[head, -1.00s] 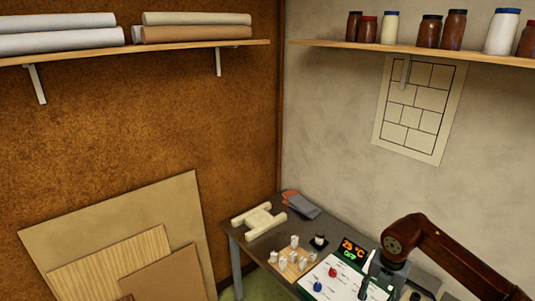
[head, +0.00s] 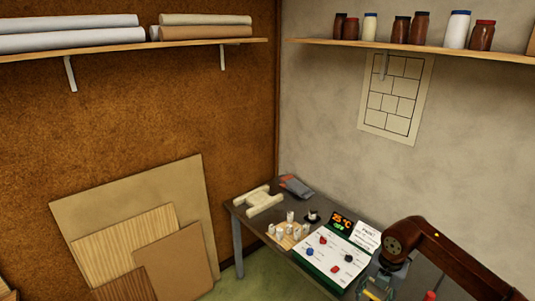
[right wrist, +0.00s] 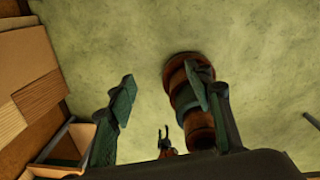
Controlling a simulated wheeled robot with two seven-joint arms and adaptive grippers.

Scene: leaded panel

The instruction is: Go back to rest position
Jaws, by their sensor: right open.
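My right arm comes in from the right in the head view, its elbow bent down. The right gripper (head: 375,289) hangs low in front of the table (head: 238,225), near the bottom edge. In the right wrist view the right gripper (right wrist: 159,84) has its two fingers wide apart, with nothing held between them. Greenish floor lies behind them.
The table holds a white board (head: 333,258) with red, blue and black pieces, a lit display (head: 342,222), small pale blocks (head: 290,230) and a pale frame (head: 263,200). Boards (head: 135,205) lean on the left wall. In the wrist view, an open box (right wrist: 70,142) stands lower left.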

